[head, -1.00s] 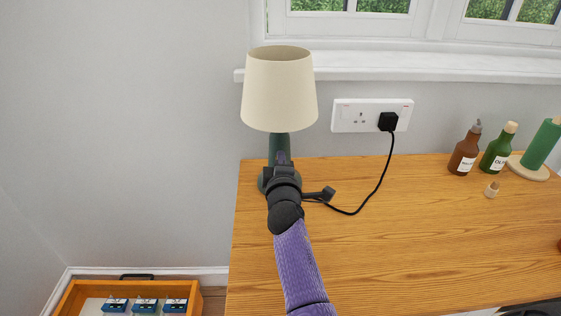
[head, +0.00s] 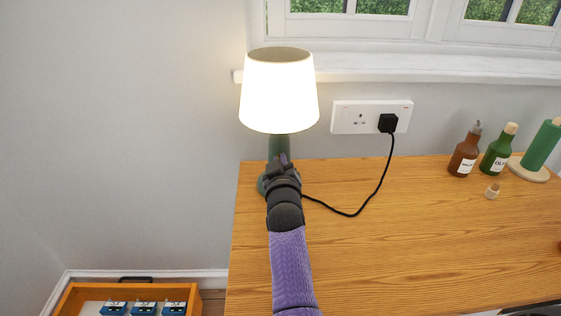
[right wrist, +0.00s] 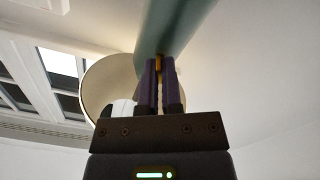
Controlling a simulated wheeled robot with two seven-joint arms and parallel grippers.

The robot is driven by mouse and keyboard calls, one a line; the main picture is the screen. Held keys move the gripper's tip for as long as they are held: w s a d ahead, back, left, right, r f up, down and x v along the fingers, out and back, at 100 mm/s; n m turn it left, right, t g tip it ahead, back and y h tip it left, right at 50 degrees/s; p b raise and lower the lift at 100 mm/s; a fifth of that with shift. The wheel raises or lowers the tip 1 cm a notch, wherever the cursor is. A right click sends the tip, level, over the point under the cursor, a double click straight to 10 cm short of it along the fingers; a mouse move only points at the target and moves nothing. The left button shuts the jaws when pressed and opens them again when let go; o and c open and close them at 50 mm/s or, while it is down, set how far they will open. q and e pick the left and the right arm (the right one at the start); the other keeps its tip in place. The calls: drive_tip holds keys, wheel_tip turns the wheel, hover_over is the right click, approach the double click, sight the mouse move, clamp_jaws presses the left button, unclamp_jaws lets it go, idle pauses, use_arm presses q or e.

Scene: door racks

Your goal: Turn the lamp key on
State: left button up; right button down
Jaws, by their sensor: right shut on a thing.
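The lamp has a cream shade (head: 279,95) that glows bright white, and a green stem (head: 279,146). It stands upright at the table's back left corner. My right gripper (head: 283,160) is in front of the stem and hides part of the stem and base. In the right wrist view, the gripper (right wrist: 160,66) is shut on the small brass-coloured lamp key (right wrist: 159,62) beside the green stem (right wrist: 170,25). Most of the key is hidden between the fingers. The shade (right wrist: 98,88) shows behind the fingers. My left gripper is not in view.
A black cord (head: 352,214) runs from the lamp to a plug (head: 388,122) in the wall socket (head: 350,117). Bottles (head: 464,152) and a green roll on a stand (head: 541,146) are at the right. The table's middle (head: 400,240) is clear. An orange-rimmed crate (head: 70,298) sits lower left.

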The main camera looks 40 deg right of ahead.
drive_tip(key=m, duration=0.3)
drive_tip(key=shift+p, duration=0.4)
drive_tip(key=shift+f+m, duration=0.1)
drive_tip(key=shift+m, duration=1)
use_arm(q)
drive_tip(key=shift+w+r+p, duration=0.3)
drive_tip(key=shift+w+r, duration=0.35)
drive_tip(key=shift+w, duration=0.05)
use_arm(e)
drive_tip(key=shift+m, duration=0.3)
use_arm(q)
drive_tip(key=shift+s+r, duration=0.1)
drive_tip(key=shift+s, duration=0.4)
